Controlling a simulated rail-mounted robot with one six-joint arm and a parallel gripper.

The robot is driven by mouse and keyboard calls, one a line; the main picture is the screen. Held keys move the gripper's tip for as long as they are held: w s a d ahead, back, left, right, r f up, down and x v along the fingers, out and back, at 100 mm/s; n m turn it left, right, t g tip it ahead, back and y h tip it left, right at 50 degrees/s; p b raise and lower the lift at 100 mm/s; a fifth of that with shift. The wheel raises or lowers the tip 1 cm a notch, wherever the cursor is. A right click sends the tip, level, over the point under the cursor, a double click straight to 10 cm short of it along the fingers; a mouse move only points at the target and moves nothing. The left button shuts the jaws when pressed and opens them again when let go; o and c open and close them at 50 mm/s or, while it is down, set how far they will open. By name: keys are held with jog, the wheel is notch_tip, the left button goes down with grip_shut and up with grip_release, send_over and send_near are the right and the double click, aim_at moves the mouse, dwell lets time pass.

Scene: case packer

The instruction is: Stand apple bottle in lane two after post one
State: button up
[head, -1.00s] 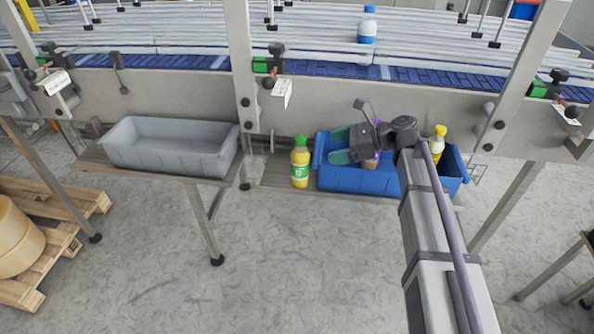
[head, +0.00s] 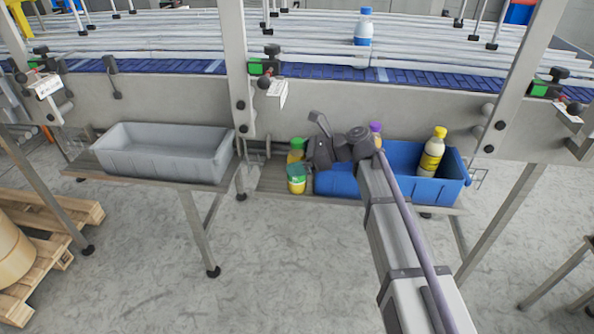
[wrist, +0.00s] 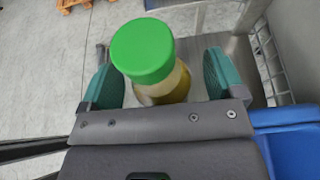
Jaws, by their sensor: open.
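A bottle with a green cap and yellow-green contents (head: 296,156) stands upright on the wooden shelf, left of the blue crate; its label is mostly hidden by my gripper. My gripper (head: 298,172) is at this bottle. In the wrist view the open teal fingers (wrist: 160,82) lie on either side of the green-capped bottle (wrist: 143,52), with a visible gap on the right side. A white bottle with a blue cap (head: 363,27) stands among the rails of the lanes (head: 310,50) above the blue conveyor. I cannot tell which post is post one.
The blue crate (head: 462,187) holds a yellow-capped bottle (head: 432,152) and a purple-capped one (head: 376,129). An empty grey tray (head: 165,165) is on the left. Metal uprights (head: 232,70) and the conveyor frame (head: 350,112) stand behind the shelf. The blue belt (head: 415,78) is clear.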

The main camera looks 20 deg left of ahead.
jog(key=c, duration=1.3)
jog(key=shift+o, duration=0.2)
jog(key=shift+r, duration=0.1)
notch_tip(320, 180, up, 18)
jog(key=p, duration=1.8)
